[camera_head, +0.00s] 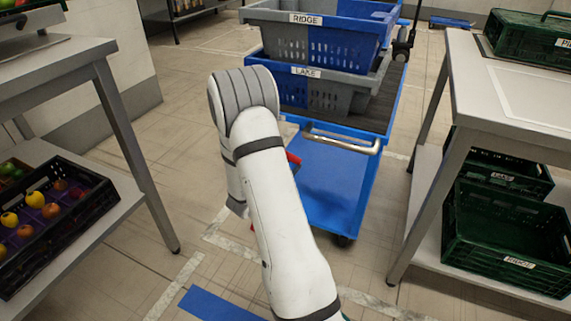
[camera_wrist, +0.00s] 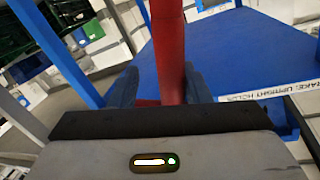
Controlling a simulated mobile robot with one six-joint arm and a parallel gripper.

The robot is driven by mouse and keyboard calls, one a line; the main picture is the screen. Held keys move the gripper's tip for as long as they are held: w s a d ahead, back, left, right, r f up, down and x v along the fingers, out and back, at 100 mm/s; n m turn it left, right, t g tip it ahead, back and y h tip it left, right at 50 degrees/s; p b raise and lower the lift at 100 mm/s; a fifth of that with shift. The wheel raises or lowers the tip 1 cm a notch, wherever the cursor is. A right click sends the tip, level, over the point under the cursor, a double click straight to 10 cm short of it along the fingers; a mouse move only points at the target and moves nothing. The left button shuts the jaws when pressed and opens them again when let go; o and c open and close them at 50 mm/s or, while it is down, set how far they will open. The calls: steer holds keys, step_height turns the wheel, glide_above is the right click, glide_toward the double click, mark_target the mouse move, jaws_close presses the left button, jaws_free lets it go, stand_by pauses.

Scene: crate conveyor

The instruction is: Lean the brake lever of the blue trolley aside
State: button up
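The blue trolley (camera_head: 330,185) stands ahead of my arm in the head view, and its blue deck (camera_wrist: 235,50) fills the upper right of the wrist view. The red brake lever (camera_wrist: 170,45) rises between the two fingers of my gripper (camera_wrist: 161,80) in the wrist view. The fingers are apart, with a gap left of the lever; the right finger is very close to it, and contact is unclear. In the head view my arm hides the gripper and most of the lever; a small red part (camera_head: 292,158) shows beside the arm.
A label about the brake being upright (camera_wrist: 265,97) runs along the trolley edge. Crates marked RIDGE (camera_head: 275,35) and LAKE (camera_head: 293,92) are stacked on the trolley. A metal handle (camera_head: 345,142) crosses its near end. Tables stand left (camera_head: 60,55) and right (camera_head: 520,110).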

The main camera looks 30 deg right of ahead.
steer(key=shift+w+a, duration=0.1)
steer(key=shift+a, duration=0.05)
steer(key=shift+a+r+p, duration=0.15)
steer(key=shift+a+p, duration=0.15)
steer(key=shift+a, duration=0.2)
steer(key=p+v, duration=0.2)
steer(key=v, duration=0.4)
steer(key=shift+s+a, duration=0.3)
steer(key=shift+s, duration=0.05)
